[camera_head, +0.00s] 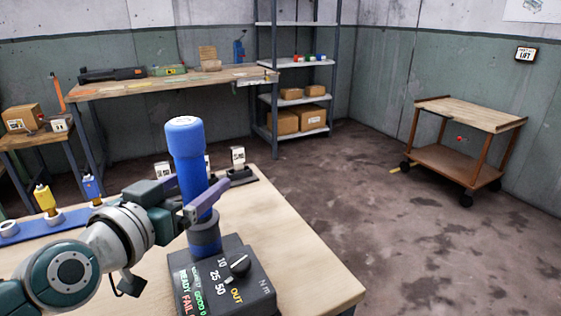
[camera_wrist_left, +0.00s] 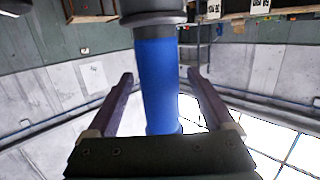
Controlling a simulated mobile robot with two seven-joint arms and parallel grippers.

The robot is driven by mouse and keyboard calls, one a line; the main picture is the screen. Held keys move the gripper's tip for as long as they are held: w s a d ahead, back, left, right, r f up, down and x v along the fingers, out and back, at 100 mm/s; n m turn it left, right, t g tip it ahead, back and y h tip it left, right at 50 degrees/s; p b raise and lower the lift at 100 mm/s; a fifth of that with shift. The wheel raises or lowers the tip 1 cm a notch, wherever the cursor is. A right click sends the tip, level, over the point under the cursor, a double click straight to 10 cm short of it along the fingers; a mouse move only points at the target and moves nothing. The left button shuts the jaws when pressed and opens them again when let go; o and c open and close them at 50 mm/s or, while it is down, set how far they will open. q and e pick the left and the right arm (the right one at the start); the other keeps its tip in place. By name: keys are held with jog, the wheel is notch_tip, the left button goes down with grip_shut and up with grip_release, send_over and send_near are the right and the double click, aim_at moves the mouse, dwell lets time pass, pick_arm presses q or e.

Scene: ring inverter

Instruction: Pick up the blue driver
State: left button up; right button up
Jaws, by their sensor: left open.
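A blue driver (camera_head: 184,137) with a thick rounded top stands upright with its grey lower end on a dark tester box (camera_head: 205,290). My left gripper (camera_head: 207,200) is open, with its purple fingers on either side of the driver's shaft. In the left wrist view, the blue shaft (camera_wrist_left: 157,85) lies between the two spread fingers, with a visible gap on each side. A smaller blue-topped tool (camera_head: 91,187) and a yellow-topped tool (camera_head: 45,199) stand at a blue rack (camera_head: 28,231) on the left. My right gripper is not in view.
The light table (camera_head: 300,265) is clear right of the tester box. Small white-labelled items (camera_head: 238,157) stand at its back edge. A workbench (camera_head: 215,78), a shelf unit (camera_head: 290,62) and a wooden cart (camera_head: 470,115) are farther off. The floor between is open.

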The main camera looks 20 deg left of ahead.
pick_arm(q)
grip_shut()
jog(key=shift+r, duration=0.15)
dwell(0.7)
